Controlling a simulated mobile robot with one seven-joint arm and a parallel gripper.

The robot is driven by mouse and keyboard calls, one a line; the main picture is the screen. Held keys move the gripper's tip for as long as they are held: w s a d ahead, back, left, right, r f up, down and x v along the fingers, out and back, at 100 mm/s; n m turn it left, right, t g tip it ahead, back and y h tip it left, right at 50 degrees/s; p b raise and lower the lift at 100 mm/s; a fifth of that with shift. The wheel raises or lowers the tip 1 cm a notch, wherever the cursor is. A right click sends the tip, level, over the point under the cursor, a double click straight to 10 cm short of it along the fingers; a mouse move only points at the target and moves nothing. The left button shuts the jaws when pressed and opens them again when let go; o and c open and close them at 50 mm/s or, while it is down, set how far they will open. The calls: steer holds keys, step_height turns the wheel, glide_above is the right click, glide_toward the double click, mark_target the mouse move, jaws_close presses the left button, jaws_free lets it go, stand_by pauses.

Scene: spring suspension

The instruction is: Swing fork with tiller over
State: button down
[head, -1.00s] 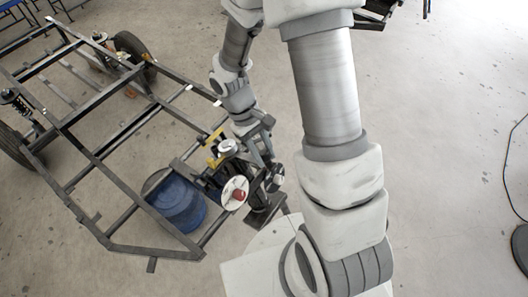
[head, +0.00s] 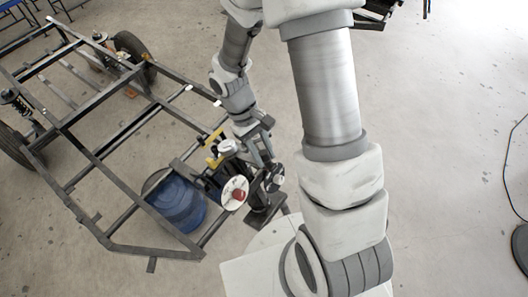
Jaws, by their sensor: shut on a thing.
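The fork assembly (head: 222,181) is a dark cluster at the near right corner of a grey tube frame, with a white disc (head: 234,192) with a red centre on it. A yellow part (head: 213,150) sits just above the cluster. My gripper (head: 266,164) reaches down at the right side of this cluster and is shut on a part of it, which I take to be the tiller. The fingers overlap dark parts, so the exact grip and most of the tiller are hidden.
The tube frame (head: 128,212) fills the left, with wheels (head: 132,46) at its far end. A blue drum (head: 178,206) stands under its near corner. My arm crosses the middle. The concrete floor at the right is mostly clear, with a dark cable (head: 507,165) at the edge.

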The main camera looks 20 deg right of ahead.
steer(key=s+a+f+m+b, duration=0.1)
steer(key=s+a+m+b, duration=0.2)
steer(key=a+m, duration=0.4)
steer(key=shift+a+b, duration=0.85)
steer(key=shift+a, duration=0.1)
steer(key=c, duration=0.6)
jaws_free()
steer(key=p+v, duration=0.1)
steer(key=v, duration=1.6)
steer(key=shift+r, duration=0.2)
